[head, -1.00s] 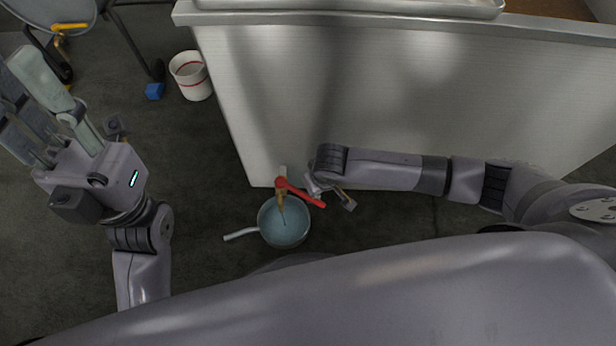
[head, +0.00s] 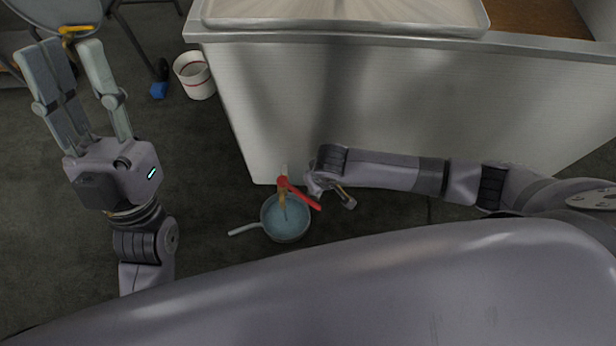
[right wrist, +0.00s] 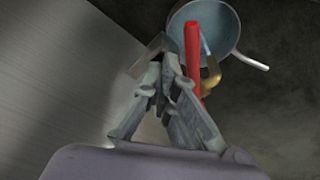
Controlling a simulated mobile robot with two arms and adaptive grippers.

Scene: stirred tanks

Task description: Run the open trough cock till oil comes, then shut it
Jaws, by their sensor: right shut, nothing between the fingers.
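The trough cock has a red lever (head: 302,194) that points to the lower right in the head view, and a brass body (head: 282,197) low at the trough's corner. A thin pale-blue stream (right wrist: 206,46) runs from it into a pan (head: 286,232) holding bluish liquid. The lever (right wrist: 192,45) also shows in the right wrist view. My right gripper (right wrist: 168,62) is shut and empty beside the lever; I cannot tell whether they touch. In the head view that gripper (head: 341,196) is small and partly hidden. My left gripper (head: 66,45) is open and empty, well away at left.
The grey metal trough (head: 390,100) fills the right, with a tray (head: 345,30) on top. The pan's handle (head: 245,229) points left. A white bucket with red bands (head: 197,80) and a blue block (head: 158,90) are on the floor. Dark floor between is clear.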

